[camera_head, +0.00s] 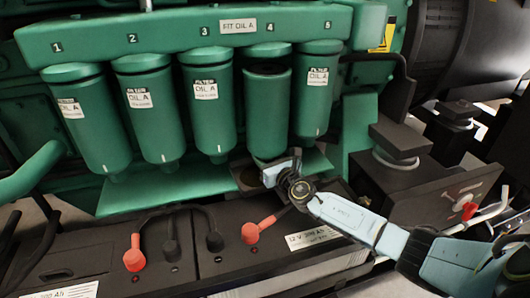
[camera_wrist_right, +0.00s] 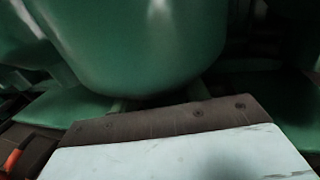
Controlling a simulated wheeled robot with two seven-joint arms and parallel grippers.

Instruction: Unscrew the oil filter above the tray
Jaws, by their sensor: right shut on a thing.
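The green oil filter under the number 4 (camera_head: 267,112) hangs upright in the row. A dark gap shows between its top and the green header, and no white label faces me. My right gripper (camera_head: 274,168) is at its lower end and shut on it; the fingertips are mostly hidden. In the right wrist view the filter's green body (camera_wrist_right: 140,45) fills the top, beyond the pale and brown gripper body (camera_wrist_right: 170,135). A flat green tray-like plate (camera_head: 155,195) lies below the filters. My left gripper is not in view.
Filters numbered 1 (camera_head: 90,120), 2 (camera_head: 150,110), 3 (camera_head: 210,115) and 5 (camera_head: 313,95) hang close beside it. Below in front are black batteries (camera_head: 215,255) with red terminal caps (camera_head: 258,229) and cables. A dark block-shaped mount (camera_head: 400,145) stands to the right.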

